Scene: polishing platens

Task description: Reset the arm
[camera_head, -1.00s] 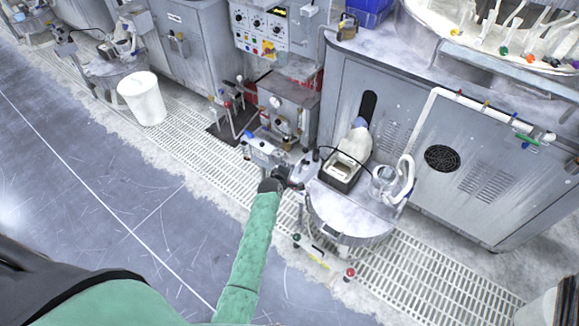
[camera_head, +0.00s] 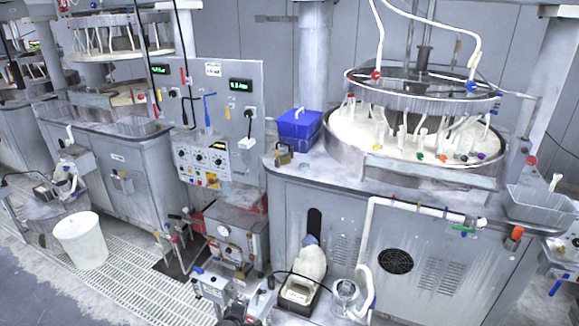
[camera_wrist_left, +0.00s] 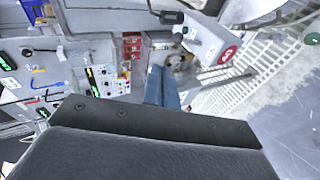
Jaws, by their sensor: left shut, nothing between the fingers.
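My left gripper (camera_wrist_left: 163,86) shows in the left wrist view as bluish-grey fingers close together, with nothing between them. In the head view only a dark part of my left arm's end shows at the bottom edge, and the fingers there are hard to make out. In the wrist view a control panel stands left of the fingers and a grated floor lies to the right. My right gripper is not in view.
A polishing platen (camera_head: 350,130) tops the grey cabinet on the right. A blue box (camera_head: 299,124) sits beside it. A control panel (camera_head: 222,110) stands at centre left. A white bucket (camera_head: 80,243) stands on the floor grating (camera_head: 135,285). A flask (camera_head: 345,292) stands near the bottom.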

